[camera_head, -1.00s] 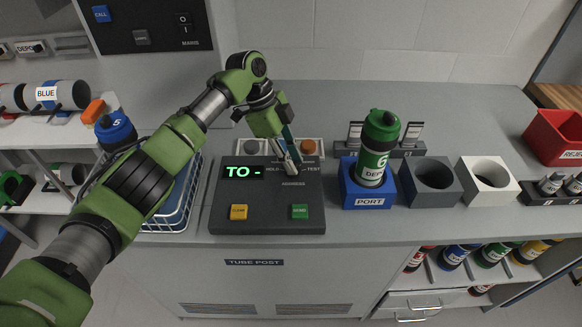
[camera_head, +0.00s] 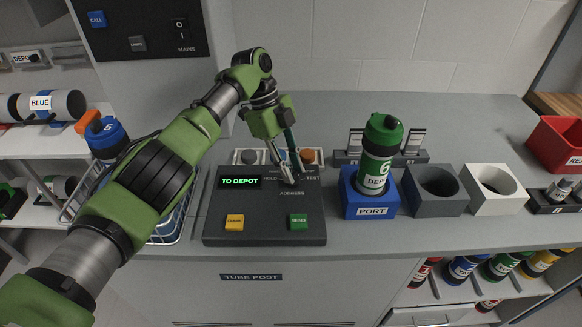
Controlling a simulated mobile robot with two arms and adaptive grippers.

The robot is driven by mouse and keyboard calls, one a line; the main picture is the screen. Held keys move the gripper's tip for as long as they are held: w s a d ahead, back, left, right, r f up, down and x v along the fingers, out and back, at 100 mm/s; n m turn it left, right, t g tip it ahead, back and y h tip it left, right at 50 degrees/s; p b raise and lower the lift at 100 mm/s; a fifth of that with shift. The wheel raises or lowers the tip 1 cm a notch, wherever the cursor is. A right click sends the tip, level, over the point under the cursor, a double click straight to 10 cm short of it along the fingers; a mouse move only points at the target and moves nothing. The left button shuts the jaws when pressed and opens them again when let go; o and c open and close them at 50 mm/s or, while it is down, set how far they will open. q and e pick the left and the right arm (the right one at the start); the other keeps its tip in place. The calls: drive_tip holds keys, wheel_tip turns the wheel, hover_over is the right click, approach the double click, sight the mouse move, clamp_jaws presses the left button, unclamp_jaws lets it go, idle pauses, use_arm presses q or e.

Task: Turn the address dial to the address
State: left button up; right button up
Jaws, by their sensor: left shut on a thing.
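The dark control panel (camera_head: 265,232) stands on the counter. Its display (camera_head: 240,181) reads "TO DEPOT" in green. The address dial sits above the "ADDRESS" label (camera_head: 291,193), mostly hidden by my gripper. My left gripper (camera_head: 292,178) reaches down from above and is shut on the address dial. A yellow button (camera_head: 235,222) and a green "SEND" button (camera_head: 298,222) are at the panel's front. A green-and-white tube marked 6 and "DEPOT" (camera_head: 377,165) stands upright in the blue "PORT" block (camera_head: 370,211). My right gripper does not show.
A dark grey holder (camera_head: 436,207) and a white holder (camera_head: 493,204) stand right of the port, both empty. A red reject bin (camera_head: 556,143) is at far right.

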use_arm(q)
drive_tip(key=o, duration=1.1)
drive_tip(key=shift+f, duration=0.1)
drive_tip(key=v, duration=0.7)
drive_tip(key=shift+r, duration=0.3)
